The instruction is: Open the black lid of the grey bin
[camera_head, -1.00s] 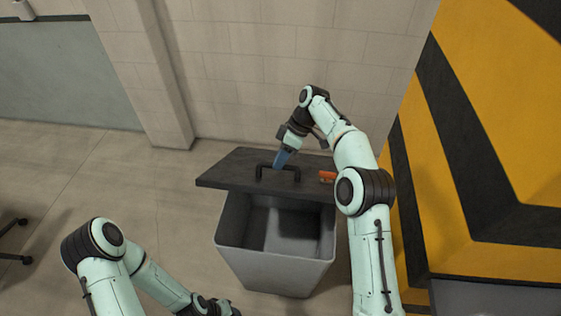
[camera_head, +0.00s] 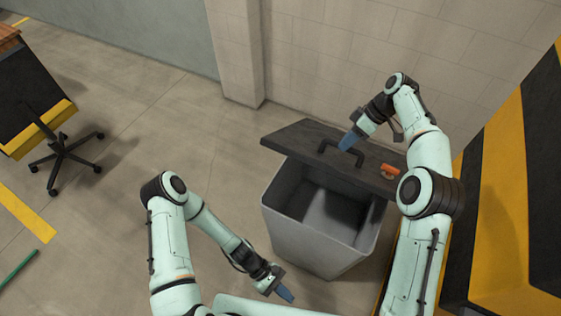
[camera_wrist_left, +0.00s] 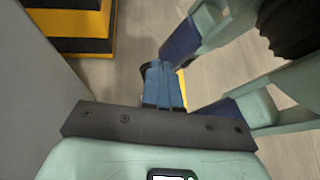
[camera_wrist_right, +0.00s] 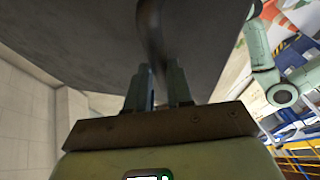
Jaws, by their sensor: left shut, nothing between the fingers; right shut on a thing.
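The grey bin (camera_head: 312,240) stands on the floor with its dark inside showing. The black lid (camera_head: 296,137) is off the front of the opening and lies across the back of the bin; whether it still touches the rim I cannot tell. My right gripper (camera_head: 349,141) is shut on the lid's black handle (camera_head: 327,146). In the right wrist view the handle (camera_wrist_right: 152,30) runs up from between my right fingers (camera_wrist_right: 158,88), and the lid (camera_wrist_right: 90,45) fills the upper part. My left gripper (camera_head: 285,294) is shut and empty, low in front of the bin. Its fingers show in the left wrist view (camera_wrist_left: 164,86).
An orange item (camera_head: 391,171) sits on the lid's right end. A pale block wall (camera_head: 340,70) is close behind the bin, and a yellow-black striped surface (camera_head: 495,200) is to the right. A wheeled chair (camera_head: 55,150) stands at the left. The floor between is clear.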

